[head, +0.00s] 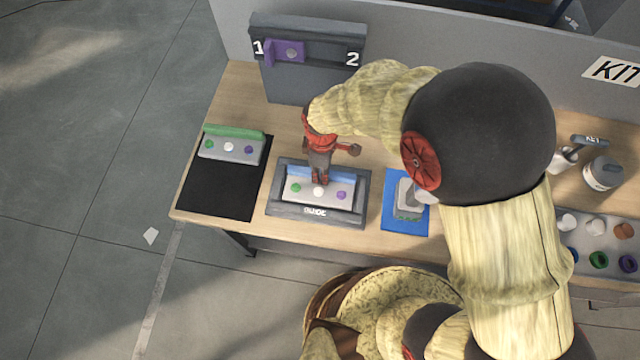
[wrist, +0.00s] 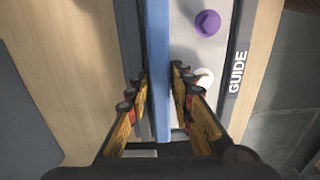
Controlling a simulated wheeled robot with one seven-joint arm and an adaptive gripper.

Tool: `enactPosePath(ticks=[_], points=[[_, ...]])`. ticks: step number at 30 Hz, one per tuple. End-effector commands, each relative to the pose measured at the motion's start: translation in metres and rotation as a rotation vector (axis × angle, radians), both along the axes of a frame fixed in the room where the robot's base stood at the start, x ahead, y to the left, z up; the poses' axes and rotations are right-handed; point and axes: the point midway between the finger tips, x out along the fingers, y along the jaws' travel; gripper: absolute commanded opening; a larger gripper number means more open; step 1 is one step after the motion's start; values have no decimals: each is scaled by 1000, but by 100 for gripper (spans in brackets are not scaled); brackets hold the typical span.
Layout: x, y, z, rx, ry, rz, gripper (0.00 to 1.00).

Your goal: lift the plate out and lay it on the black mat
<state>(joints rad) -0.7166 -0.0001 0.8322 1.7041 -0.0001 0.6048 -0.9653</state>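The plate (head: 318,191) is light grey, with green, white and purple knobs and a raised blue strip (head: 299,171) along its back. It sits in the dark frame marked GUIDE (head: 285,208). My gripper (head: 320,180) is over the plate at the blue strip. In the wrist view its fingers (wrist: 160,72) stand on either side of the blue strip (wrist: 159,40), with small gaps showing; it looks open and empty. The black mat (head: 215,192) lies left of the guide. A similar plate with a green strip (head: 232,148) lies at its back; the front is bare.
A blue mat (head: 405,225) with a grey-green block (head: 408,203) lies right of the guide. A grey panel (head: 310,75) with a purple slider, marked 1 and 2, stands behind. A tray of coloured pieces (head: 590,270) and a jar (head: 602,173) are at the right.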

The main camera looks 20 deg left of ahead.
Motion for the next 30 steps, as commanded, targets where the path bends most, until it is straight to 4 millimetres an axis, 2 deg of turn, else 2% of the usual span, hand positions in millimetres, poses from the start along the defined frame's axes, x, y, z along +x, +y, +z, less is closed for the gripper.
enactPosePath(ticks=[2, 14, 30], points=[[0, 0, 0, 0, 0, 0, 23], [0, 0, 1, 0, 0, 0, 1], [0, 1, 4, 1, -2, 0, 0]])
